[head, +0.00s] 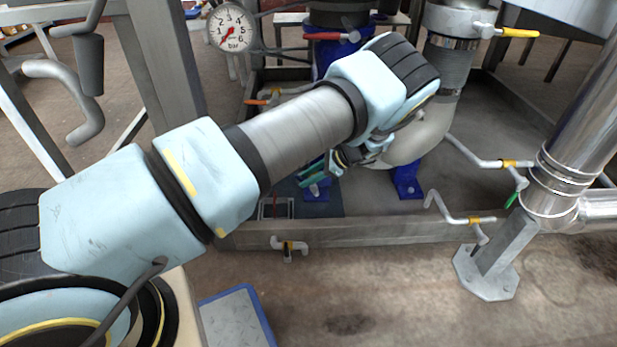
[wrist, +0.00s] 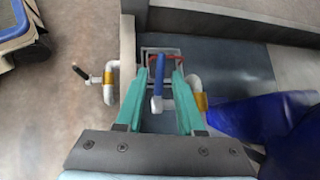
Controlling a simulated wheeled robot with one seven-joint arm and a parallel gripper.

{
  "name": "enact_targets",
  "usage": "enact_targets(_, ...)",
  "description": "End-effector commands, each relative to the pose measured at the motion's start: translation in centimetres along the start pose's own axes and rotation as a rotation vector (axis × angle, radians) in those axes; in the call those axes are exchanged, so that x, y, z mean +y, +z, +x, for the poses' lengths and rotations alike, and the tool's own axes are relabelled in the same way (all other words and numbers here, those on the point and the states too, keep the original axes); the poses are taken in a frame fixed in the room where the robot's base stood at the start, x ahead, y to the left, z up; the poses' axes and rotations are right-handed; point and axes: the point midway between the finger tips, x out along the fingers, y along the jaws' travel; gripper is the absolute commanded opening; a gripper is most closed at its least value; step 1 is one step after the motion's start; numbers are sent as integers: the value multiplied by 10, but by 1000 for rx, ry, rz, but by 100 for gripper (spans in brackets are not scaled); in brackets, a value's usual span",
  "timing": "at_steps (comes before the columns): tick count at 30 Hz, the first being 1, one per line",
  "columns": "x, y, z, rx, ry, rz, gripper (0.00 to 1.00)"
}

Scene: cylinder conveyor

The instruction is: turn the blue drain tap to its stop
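The blue drain tap (wrist: 159,72) shows in the wrist view as a blue lever handle on a white valve body (wrist: 158,104), with its handle pointing up the picture. My gripper (wrist: 159,80) has two teal fingers, spread apart with one on each side of the handle. A gap shows between the handle and each finger, and I cannot tell whether the fingertips are level with it in depth. In the head view my gripper (head: 312,172) is low over the sump beside the blue pump feet. The blue tap is hidden there behind my arm and gripper.
A black-handled tap (wrist: 80,72) on a white pipe stands left, outside the kerb (head: 370,233). Blue metal (wrist: 250,120) is close on the right. A green-handled tap (head: 513,199) stands further right.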

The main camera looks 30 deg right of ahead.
Motion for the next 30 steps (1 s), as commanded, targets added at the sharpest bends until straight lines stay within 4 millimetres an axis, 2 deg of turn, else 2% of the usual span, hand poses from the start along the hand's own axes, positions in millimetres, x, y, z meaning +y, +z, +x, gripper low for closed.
enact_targets(2, 0, 0, 0, 0, 0, 0, 47)
enact_targets(9, 0, 0, 0, 0, 0, 0, 47)
enact_targets(13, -1, 1, -10, 1, -1, 0, 47)
enact_targets(24, -1, 1, -79, 1, -2, 1, 47)
enact_targets(30, 0, 0, -103, 1, 0, 0, 47)
